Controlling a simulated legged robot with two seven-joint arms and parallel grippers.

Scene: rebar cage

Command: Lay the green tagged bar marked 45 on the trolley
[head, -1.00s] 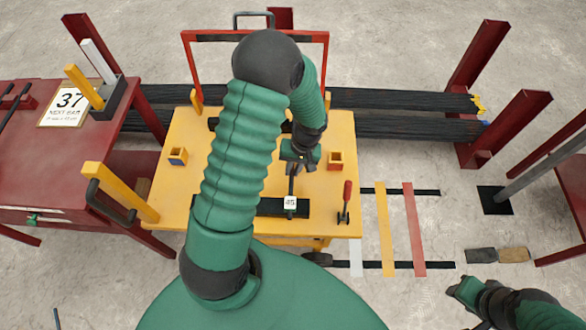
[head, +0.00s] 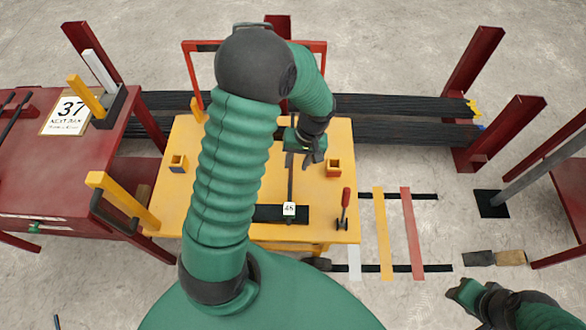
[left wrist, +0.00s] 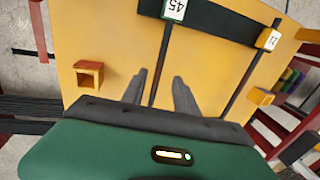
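The bar tagged 45 (head: 291,180) lies on the yellow trolley top (head: 320,218), its near end over a black strip (head: 268,213). Its tag (head: 289,209) shows green edges in the left wrist view (left wrist: 174,9). My left gripper (head: 311,158) is just right of the bar's far end in the head view. In the left wrist view its fingers (left wrist: 160,92) are apart, with the bar showing in the gap and nothing gripped. A second bar (left wrist: 240,85) with a yellow tag (left wrist: 268,39) lies alongside; my left arm covers it in the head view. My right gripper (head: 464,292) is low at the right; its opening is unclear.
A red-handled tool (head: 345,205) lies at the trolley's right edge. Small block sockets (head: 333,168) stand on the top. A red table (head: 50,150) with a 37 sign (head: 70,113) is left. Dark bars (head: 400,132) lie behind on red posts. Coloured strips (head: 383,232) mark the floor.

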